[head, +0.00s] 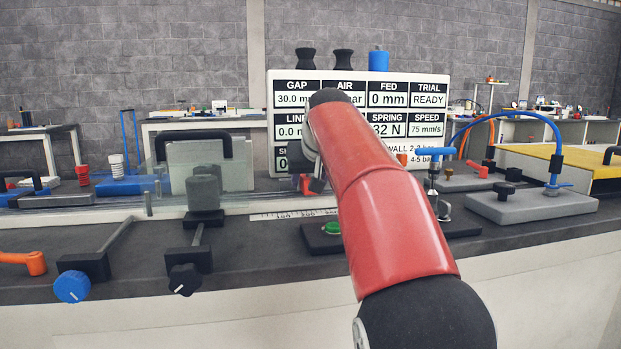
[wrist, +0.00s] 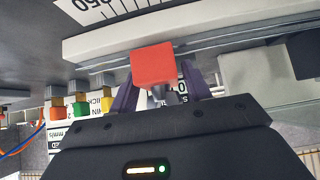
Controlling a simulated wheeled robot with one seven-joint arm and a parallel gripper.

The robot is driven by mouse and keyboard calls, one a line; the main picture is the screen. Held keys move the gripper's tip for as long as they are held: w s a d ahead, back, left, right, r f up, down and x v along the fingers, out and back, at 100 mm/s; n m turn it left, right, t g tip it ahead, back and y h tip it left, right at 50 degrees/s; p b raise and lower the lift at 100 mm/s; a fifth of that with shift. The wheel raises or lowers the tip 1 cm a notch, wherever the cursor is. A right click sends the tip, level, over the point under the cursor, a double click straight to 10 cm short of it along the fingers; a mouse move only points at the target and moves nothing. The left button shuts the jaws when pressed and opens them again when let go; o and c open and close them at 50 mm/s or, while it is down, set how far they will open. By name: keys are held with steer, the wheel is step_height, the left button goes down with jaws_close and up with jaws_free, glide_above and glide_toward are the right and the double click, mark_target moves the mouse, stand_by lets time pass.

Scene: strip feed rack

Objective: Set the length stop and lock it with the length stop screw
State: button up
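In the wrist view a red block (wrist: 153,67), which looks like the length stop or its screw head, sits at a pale rail with a grey stem below it. My gripper (wrist: 158,80) has its two dark purple fingers spread on either side of the block. A thin gap shows at the right finger; contact at the left finger is unclear. In the head view my red arm hides most of the gripper, and only a small red and dark part (head: 306,184) shows beside it. A white scale (head: 290,215) lies along the rail; it also shows in the wrist view (wrist: 100,10).
A readout board (head: 283,87) stands behind my arm and reads FED 0 mm and TRIAL READY. A green button (head: 332,228) sits in front of the rail. A blue knob (head: 72,286) and a black knob (head: 184,280) are at the front left. A clear guard (head: 195,165) stands left.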

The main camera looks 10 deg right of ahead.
mark_target(325, 194)
jaws_close()
steer(key=d+p, duration=0.1)
steer(key=d, duration=0.2)
steer(key=shift+d, duration=0.2)
steer(key=shift+o, duration=1.4)
jaws_free()
steer(key=shift+a, duration=0.1)
steer(key=v, duration=0.7)
steer(key=shift+s+r+p, duration=0.3)
steer(key=shift+r+p, duration=0.05)
steer(key=shift+p, duration=0.05)
